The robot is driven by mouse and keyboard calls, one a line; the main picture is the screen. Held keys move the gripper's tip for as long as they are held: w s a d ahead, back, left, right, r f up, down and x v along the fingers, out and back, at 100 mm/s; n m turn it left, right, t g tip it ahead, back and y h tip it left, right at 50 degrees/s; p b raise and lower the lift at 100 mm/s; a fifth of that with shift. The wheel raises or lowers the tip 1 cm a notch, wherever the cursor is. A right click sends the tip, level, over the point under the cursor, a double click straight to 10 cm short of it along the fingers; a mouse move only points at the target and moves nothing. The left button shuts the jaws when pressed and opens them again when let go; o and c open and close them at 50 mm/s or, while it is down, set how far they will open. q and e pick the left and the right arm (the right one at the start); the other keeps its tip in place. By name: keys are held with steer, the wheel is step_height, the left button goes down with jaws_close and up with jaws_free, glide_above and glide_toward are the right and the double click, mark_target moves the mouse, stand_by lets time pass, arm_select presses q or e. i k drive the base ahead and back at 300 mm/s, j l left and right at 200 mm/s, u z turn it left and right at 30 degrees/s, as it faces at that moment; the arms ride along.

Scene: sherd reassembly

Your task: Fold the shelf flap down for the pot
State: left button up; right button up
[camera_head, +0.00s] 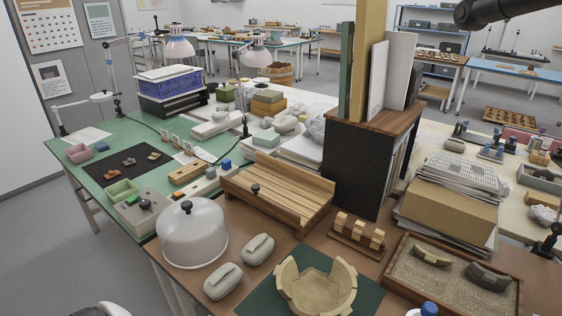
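A slatted wooden shelf piece (290,203) lies on the brown table, with a raised board along its far edge and a small black knob (255,189) at its left. I take it for the shelf with the flap; I cannot tell whether a hinged part is up or down. The pot (316,291) is a tan, broken-rimmed vessel on a dark green mat (368,297) at the front. Neither gripper can be made out. A pale and black part shows at the bottom left edge, and a dark rounded part at the top right.
A clear dome (192,235) and two grey rounded blocks (223,281) stand left of the pot. A wooden rack (357,235) is behind it. A sand tray (415,278) with sherds and a paper-topped box (450,207) are right. A dark cabinet (352,168) stands behind.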

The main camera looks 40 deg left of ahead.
mark_target(290, 218)
steer(key=u, duration=1.5)
